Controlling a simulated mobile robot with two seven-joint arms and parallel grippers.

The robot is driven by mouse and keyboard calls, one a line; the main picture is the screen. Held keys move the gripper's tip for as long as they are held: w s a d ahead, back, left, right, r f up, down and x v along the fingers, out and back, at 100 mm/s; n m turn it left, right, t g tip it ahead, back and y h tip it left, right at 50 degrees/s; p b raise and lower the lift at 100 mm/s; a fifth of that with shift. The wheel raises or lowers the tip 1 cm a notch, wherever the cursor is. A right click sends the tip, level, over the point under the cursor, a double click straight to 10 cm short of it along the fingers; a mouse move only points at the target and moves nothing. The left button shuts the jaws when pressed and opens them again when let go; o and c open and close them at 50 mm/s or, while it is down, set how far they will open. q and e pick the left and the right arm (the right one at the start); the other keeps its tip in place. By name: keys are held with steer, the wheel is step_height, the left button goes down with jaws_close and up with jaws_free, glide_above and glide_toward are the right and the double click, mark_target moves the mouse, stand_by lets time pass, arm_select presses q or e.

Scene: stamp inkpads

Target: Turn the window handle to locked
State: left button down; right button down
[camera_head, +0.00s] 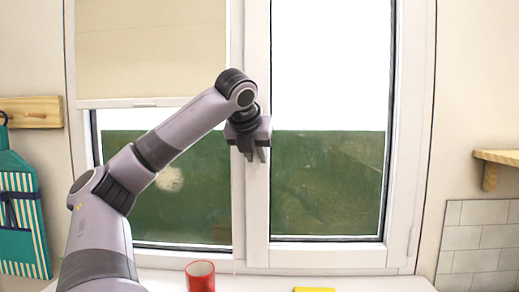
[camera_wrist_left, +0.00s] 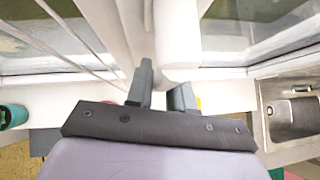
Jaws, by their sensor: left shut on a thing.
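The white window (camera_head: 257,205) fills the middle of the head view, with a central upright between its two panes. My left gripper (camera_head: 256,153) is at this upright, about halfway up, and covers the place where the handle would show. In the left wrist view the two grey fingertips (camera_wrist_left: 162,80) are a short way apart, against white frame parts. A white rounded bar (camera_wrist_left: 177,35) rises just beyond them and may be the handle; its angle is not clear. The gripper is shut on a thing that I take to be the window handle. My right gripper is in neither view.
A red cup (camera_head: 200,277) and a yellow object (camera_head: 314,289) stand at the bottom of the head view. A roller blind (camera_head: 150,50) covers the upper left pane. A wooden shelf (camera_head: 497,157) juts in at right. A sink (camera_wrist_left: 298,116) shows in the wrist view.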

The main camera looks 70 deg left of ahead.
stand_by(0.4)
arm_select(q)
steer(key=c, duration=1.1)
jaws_free()
steer(key=shift+s+a, duration=0.1)
steer(key=p+v, duration=0.1)
steer(key=v, duration=0.6)
